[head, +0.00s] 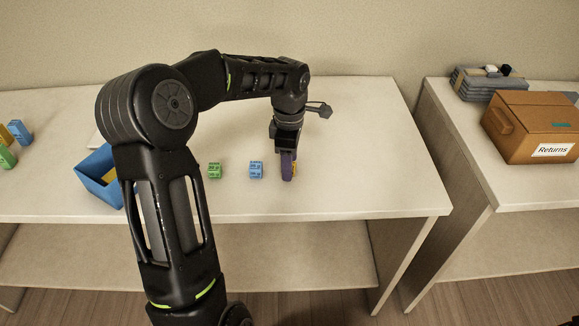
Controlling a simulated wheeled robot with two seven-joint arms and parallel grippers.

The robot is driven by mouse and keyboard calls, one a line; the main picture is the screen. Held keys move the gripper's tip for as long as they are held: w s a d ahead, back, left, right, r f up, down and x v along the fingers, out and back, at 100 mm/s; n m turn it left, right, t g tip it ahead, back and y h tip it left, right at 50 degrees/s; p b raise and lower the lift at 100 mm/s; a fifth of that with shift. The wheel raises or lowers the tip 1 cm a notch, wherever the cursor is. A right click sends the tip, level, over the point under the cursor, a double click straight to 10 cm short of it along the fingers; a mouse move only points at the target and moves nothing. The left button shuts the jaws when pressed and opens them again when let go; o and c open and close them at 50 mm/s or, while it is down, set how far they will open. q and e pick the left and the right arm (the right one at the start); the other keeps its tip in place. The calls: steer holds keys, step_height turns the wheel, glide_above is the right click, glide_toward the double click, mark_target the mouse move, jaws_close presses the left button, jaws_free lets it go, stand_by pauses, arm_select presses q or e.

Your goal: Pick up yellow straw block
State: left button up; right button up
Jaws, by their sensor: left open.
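A small yellow block (294,169) sits on the white table, mostly hidden behind the purple fingers of my left gripper (287,167). I take it for the yellow straw block. My left gripper points down at the block and is open, with its fingers close to the table top. I cannot tell whether the fingers touch the block or straddle it. My right gripper is not in view.
A blue block (256,170) and a green block (214,171) stand left of the gripper. A blue bin (98,178) is partly behind my arm. More blocks lie far left. A "Returns" box (530,127) stands on the right table. The table right of the gripper is clear.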

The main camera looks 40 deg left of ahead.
arm_select(q)
steer(key=shift+c, duration=0.5)
jaws_close()
stand_by(0.3)
